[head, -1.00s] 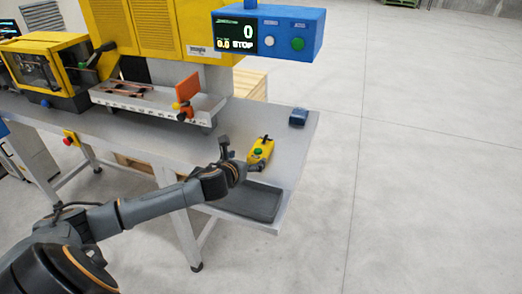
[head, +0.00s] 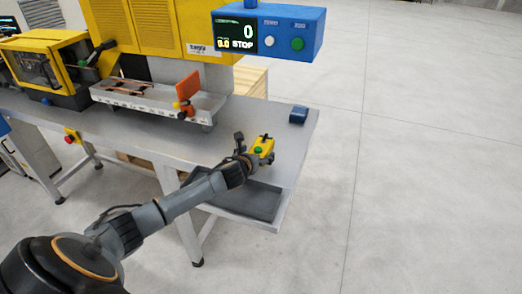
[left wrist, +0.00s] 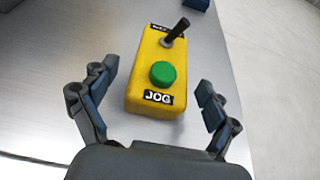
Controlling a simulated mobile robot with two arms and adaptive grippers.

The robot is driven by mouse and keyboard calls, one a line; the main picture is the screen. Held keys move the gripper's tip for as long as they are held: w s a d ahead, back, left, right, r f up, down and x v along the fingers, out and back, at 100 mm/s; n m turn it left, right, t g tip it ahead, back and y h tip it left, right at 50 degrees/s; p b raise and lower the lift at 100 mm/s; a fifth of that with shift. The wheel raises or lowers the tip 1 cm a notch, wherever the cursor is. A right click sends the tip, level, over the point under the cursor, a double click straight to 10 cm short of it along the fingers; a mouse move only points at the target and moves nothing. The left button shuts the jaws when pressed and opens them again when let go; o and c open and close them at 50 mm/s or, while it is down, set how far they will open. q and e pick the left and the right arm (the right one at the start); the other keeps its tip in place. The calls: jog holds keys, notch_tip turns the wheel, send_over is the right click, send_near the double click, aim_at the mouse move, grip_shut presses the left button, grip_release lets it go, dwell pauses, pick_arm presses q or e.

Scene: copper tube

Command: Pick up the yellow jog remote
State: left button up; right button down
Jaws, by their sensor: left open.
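The yellow jog remote (head: 262,148) lies on the grey table near its right end. It has a green button, a dark lever and a "JOG" label. In the left wrist view the remote (left wrist: 153,75) is ahead of my left gripper (left wrist: 155,100), with one finger on each side of it. The fingers are open, and a gap shows between each finger and the remote. In the head view my left gripper (head: 247,150) is right beside the remote and partly covers its near left side. My right gripper is in neither view.
A dark shallow tray (head: 260,203) is on the table's near right corner. A small blue block (head: 299,116) sits at the far right edge. A metal chute (head: 160,102) with an orange part stands at the left. The blue control panel (head: 270,33) hangs above.

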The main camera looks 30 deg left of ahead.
pick_arm(q)
jog(key=shift+c, duration=0.2)
jog(key=c, duration=1.4)
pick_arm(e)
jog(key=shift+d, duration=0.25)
pick_arm(q)
jog(key=shift+r, duration=0.1)
